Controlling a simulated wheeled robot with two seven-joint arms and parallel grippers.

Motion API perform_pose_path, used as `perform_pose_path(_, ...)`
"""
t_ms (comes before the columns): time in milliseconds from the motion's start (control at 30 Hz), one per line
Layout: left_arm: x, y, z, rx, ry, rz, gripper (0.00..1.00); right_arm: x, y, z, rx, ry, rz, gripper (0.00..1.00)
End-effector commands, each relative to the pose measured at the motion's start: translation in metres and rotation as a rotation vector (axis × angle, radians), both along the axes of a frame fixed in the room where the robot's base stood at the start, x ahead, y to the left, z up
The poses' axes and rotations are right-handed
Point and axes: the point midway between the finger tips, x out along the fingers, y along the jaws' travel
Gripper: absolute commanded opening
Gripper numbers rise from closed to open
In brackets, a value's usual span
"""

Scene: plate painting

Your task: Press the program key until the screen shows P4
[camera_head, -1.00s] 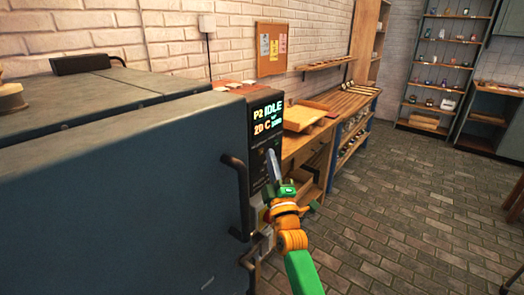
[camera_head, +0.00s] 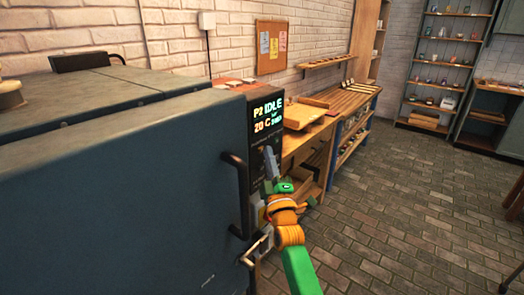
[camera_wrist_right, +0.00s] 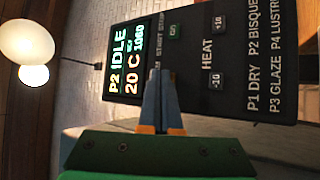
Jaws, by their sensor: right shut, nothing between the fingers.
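The kiln's dark control panel has a lit screen (camera_head: 267,115) reading P2 IDLE and 20 C. The screen (camera_wrist_right: 127,65) also shows sideways in the right wrist view, with P2 IDLE and a smaller number. My right gripper (camera_head: 269,152) is shut and empty, with its tips at the panel just below the screen. In the right wrist view its tips (camera_wrist_right: 161,72) overlap the key area beside the screen; I cannot tell whether they touch. The fingers hide part of the panel, and I cannot make out the program key. My left gripper is out of view.
The big blue-grey kiln (camera_head: 120,190) fills the left, with a dark door handle (camera_head: 238,195) close to my right arm. Heat keys (camera_wrist_right: 215,80) and a printed program list lie further along the panel. A wooden workbench (camera_head: 305,145) stands behind.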

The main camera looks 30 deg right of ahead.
Motion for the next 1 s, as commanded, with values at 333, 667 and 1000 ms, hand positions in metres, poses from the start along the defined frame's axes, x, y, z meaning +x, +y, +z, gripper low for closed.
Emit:
perform_pose_path(333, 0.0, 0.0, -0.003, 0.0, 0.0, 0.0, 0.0, 0.0038, 0.0014, -0.0005, 0.001, 0.0, 0.0, 0.0)
perform_pose_path(667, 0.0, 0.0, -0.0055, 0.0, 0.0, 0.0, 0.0, 0.0075, 0.0032, -0.0004, 0.0, 0.0, 0.0, 0.0)
perform_pose_path(1000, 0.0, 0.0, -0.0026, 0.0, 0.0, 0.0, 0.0, 0.0059, 0.0025, 0.0009, -0.001, 0.0, 0.0, 0.0)
